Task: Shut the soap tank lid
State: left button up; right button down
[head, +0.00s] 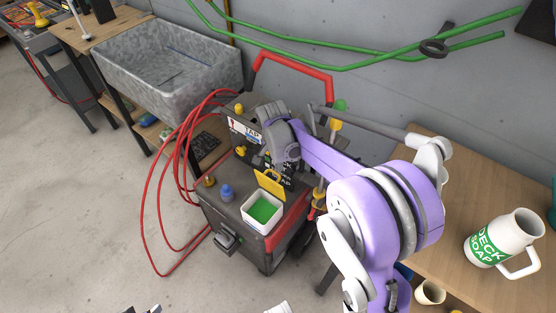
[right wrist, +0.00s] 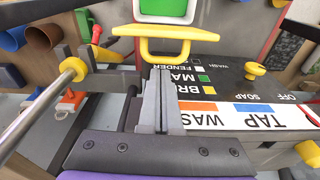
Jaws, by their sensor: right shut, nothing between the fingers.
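The soap tank (head: 262,211) is a white, square-rimmed box of green liquid on top of the dark washer cart. Its yellow lid (head: 270,182) stands open, raised at the tank's back edge. In the right wrist view the lid (right wrist: 165,31) shows nearly edge-on with its yellow handle, and the green tank opening (right wrist: 163,8) lies beyond it. My right gripper (right wrist: 160,75) is shut and empty, its fingertips close behind the lid; I cannot tell whether they touch. In the head view my wrist hides most of the fingers. My left gripper is not in view.
The cart's labelled panel (right wrist: 235,105) with a yellow knob (right wrist: 254,70) lies close to my fingers. A blue cap (head: 227,192) sits left of the tank. Red hoses (head: 163,190) loop at the cart's left. A wooden table (head: 500,290) with a soap jug (head: 500,240) stands right.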

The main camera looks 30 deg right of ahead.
jog(key=shift+a, duration=0.1)
dwell(0.3)
jog(key=shift+s+a+r+h, duration=0.1)
jog(key=shift+s+a+h, duration=0.1)
jog(key=shift+a+h, duration=0.25)
jog(key=shift+a, duration=0.15)
jog(key=shift+s+a+t+h, duration=0.3)
jog(key=shift+a+t+h, duration=0.1)
jog(key=shift+a+h, duration=0.2)
jog(key=shift+s+a+f+t+h+b, duration=0.55)
jog(key=shift+s+a+f+h+b, duration=0.35)
jog(key=shift+a+f+h+b, duration=0.85)
jog(key=shift+s+a+f+t+h+b, duration=0.5)
jog(key=shift+s+a+f+h+b, duration=0.55)
jog(key=shift+a, duration=1.4)
jog(key=shift+s+a+f+t+h+b, duration=0.65)
jog(key=shift+a+f+h+b, duration=0.3)
jog(key=shift+a+f+b, duration=0.8)
jog(key=shift+a+f+p, duration=0.1)
jog(key=shift+a+p, duration=0.2)
jog(key=shift+a, duration=0.1)
